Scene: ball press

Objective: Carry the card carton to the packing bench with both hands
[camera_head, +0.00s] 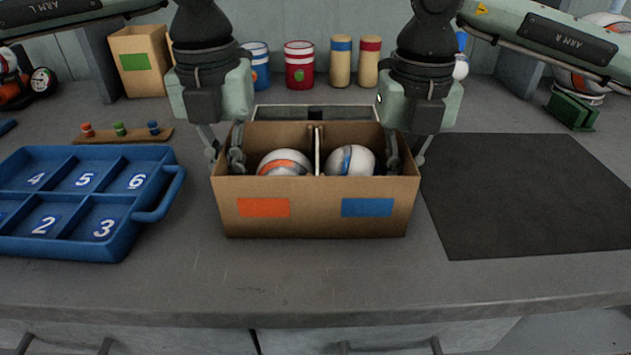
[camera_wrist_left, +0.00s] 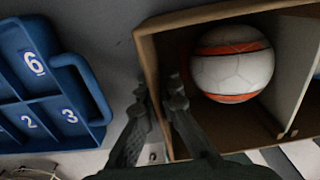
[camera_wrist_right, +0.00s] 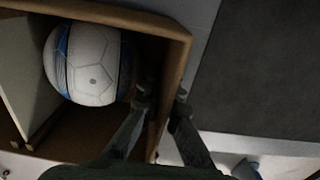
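The open brown card carton (camera_head: 315,218) stands upright in the middle of the grey worktop, with an orange and a blue patch on its front. A white divider (camera_head: 318,150) separates a white-orange ball (camera_head: 285,163) from a white-blue ball (camera_head: 351,160). My left gripper (camera_head: 224,152) straddles the left wall, one finger inside and one outside; its fingers look closed on it in the left wrist view (camera_wrist_left: 158,88). My right gripper (camera_head: 407,158) is placed the same way on the right wall, also in the right wrist view (camera_wrist_right: 163,100). Any gap under the carton cannot be made out.
A blue numbered tray (camera_head: 100,247) lies left of the carton. A dark mat (camera_head: 530,195) lies clear on the right. Small pegs on a wooden strip (camera_head: 125,136), cans (camera_head: 299,65) and another carton (camera_head: 140,62) stand behind. The worktop in front is bare.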

